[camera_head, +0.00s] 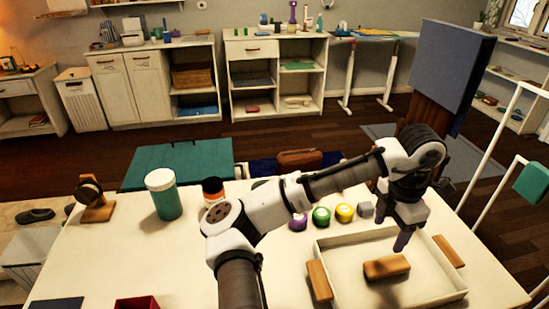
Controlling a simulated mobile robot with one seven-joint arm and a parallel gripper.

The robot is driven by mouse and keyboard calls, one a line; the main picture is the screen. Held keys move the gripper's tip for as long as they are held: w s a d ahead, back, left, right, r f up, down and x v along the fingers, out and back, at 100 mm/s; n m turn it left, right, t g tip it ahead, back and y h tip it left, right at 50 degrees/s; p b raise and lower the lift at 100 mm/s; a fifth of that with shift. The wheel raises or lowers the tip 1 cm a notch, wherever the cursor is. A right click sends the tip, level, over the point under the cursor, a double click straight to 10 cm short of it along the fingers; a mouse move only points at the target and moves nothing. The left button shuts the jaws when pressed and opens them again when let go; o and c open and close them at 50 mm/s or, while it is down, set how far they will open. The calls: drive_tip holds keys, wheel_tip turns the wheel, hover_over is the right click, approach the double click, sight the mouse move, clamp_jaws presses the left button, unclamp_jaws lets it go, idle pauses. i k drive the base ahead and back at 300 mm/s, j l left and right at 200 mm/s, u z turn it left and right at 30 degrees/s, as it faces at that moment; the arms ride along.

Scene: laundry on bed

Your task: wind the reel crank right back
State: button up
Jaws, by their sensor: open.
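A small wooden stand with a round dark reel (88,190) is at the left end of the white table. It looks upright, and its crank is too small and dark to make out. My gripper (402,242) is far to the right of it, pointing down above the shallow white tray (455,297). The gripper is open, with nothing seen between its fingers. A wooden block (386,267) lies in the tray just below and left of the fingers; I cannot tell whether they touch it.
A dark red box (137,303) is at the front. The table's left middle is clear.

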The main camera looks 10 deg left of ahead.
sight(88, 192)
drive_tip(key=u, duration=1.35)
